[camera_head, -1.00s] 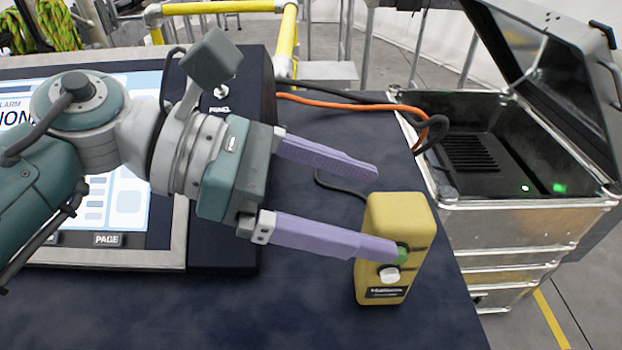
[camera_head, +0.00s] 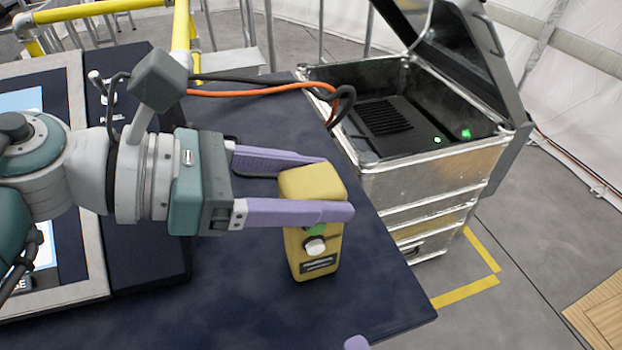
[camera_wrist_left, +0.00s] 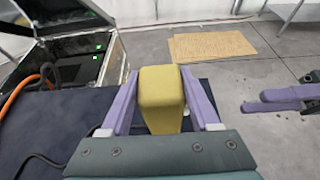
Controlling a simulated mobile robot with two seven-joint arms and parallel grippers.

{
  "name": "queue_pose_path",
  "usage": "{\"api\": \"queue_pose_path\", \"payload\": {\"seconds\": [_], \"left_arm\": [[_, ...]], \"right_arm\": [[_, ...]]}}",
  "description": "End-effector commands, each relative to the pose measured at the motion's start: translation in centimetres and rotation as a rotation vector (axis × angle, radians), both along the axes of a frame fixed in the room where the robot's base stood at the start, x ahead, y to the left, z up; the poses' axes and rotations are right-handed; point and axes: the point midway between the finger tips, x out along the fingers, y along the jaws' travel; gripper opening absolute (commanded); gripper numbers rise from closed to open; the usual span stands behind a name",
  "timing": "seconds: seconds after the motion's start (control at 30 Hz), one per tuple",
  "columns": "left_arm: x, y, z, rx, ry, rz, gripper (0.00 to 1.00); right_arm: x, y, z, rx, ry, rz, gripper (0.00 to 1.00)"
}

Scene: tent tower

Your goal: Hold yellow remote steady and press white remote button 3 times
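The yellow remote (camera_head: 297,258) stands upright on the dark table, with a white round button (camera_head: 315,246) on its front and a green one (camera_head: 318,230) just above. My left gripper (camera_head: 337,186) has one purple finger across the front above the buttons and the other behind. In the left wrist view the fingers flank the yellow remote (camera_wrist_left: 161,95) closely on both sides and look shut on it. My right gripper (camera_wrist_left: 265,101) shows at the right of that view, apart from the remote; its finger gap is unclear. Only a purple tip of it shows at the head view's bottom edge.
An open metal case (camera_head: 425,185) with green lights stands right of the table. An orange cable (camera_head: 255,89) and a black cable run to it. A control panel (camera_head: 60,290) lies at left. The table (camera_head: 250,315) in front of the remote is clear.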

Motion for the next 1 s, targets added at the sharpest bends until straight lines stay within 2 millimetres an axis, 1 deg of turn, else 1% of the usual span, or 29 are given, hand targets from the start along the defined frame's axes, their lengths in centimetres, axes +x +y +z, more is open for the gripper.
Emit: {"api": "queue_pose_path", "payload": {"seconds": [0.03, 0.07, 0.5, 0.53, 0.67, 1.0], "left_arm": [[-0.01, 0.02, -0.01, 0.0, 0.0, 0.0, 0.55], [-0.01, 0.02, -0.01, 0.0, 0.0, 0.0, 0.51], [-0.02, 0.02, -0.01, 0.0, 0.0, 0.0, 0.02], [-0.02, 0.02, -0.01, 0.0, 0.0, 0.0, 0.0], [-0.02, 0.02, -0.01, 0.0, 0.0, 0.0, 0.0], [-0.02, 0.02, -0.01, 0.0, 0.0, 0.0, 0.0]], "right_arm": [[0.0, 0.0, 0.0, 0.0, 0.0, 0.0, 0.5], [0.0, 0.0, 0.0, 0.0, 0.0, 0.0, 0.5], [0.0, 0.0, 0.0, 0.0, 0.0, 0.0, 0.5], [0.0, 0.0, 0.0, 0.0, 0.0, 0.0, 0.5], [0.0, 0.0, 0.0, 0.0, 0.0, 0.0, 0.5], [0.0, 0.0, 0.0, 0.0, 0.0, 0.0, 0.13]]}}
